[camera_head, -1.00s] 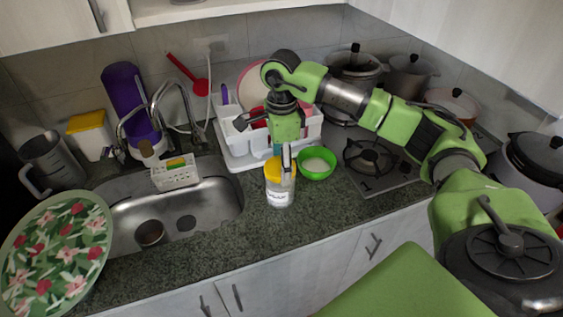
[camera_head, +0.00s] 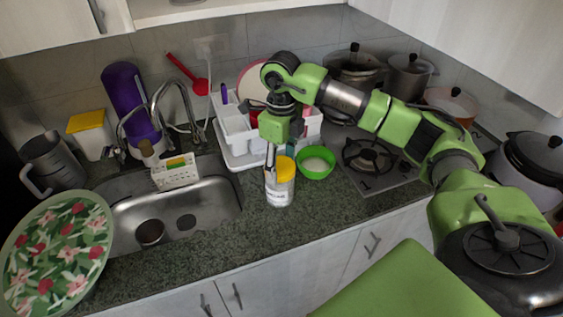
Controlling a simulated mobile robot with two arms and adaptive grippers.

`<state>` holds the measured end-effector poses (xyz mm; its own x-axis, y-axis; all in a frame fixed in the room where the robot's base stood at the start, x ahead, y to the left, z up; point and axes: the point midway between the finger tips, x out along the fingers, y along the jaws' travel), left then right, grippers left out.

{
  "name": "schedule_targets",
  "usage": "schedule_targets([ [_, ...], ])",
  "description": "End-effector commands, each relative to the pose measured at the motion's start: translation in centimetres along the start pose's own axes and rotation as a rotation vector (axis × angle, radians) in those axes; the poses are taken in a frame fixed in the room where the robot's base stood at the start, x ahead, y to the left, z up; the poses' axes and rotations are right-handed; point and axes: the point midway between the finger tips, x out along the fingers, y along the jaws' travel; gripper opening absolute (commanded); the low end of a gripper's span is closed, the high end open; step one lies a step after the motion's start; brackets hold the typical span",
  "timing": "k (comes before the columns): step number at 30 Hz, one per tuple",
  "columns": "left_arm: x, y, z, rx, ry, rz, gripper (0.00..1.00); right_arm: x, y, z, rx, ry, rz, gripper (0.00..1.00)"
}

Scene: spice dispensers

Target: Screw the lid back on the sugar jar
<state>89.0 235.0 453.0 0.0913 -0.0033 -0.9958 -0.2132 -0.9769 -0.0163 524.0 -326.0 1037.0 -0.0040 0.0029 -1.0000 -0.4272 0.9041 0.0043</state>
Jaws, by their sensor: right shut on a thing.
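The sugar jar (camera_head: 279,194) is a clear jar with a white label and pale contents, standing upright on the counter. Its yellow lid (camera_head: 286,168) sits on the jar's mouth. My right gripper (camera_head: 273,168) reaches down from above at the lid and is shut on it; one finger shows along the lid's left side, and the other finger is hard to see. My left gripper is not in view.
A white dish rack (camera_head: 236,141) is behind. The sink (camera_head: 205,194) lies to the left, and a stove burner (camera_head: 368,158) to the right. Counter in front of the jar is clear.

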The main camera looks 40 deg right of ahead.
Motion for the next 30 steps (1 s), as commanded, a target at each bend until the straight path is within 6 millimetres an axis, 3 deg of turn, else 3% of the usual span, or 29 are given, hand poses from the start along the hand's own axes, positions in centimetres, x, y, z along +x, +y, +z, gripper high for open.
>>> schedule_targets([
  [7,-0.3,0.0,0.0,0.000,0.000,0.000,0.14,0.0,0.1,0.0,0.262,-0.001,0.001,0.33],
  [20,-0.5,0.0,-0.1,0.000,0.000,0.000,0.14,0.0,0.2,0.0,0.333,-0.001,0.001,0.33],
  [30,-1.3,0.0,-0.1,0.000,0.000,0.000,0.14,0.0,0.4,0.1,0.785,-0.002,0.003,0.33],
])
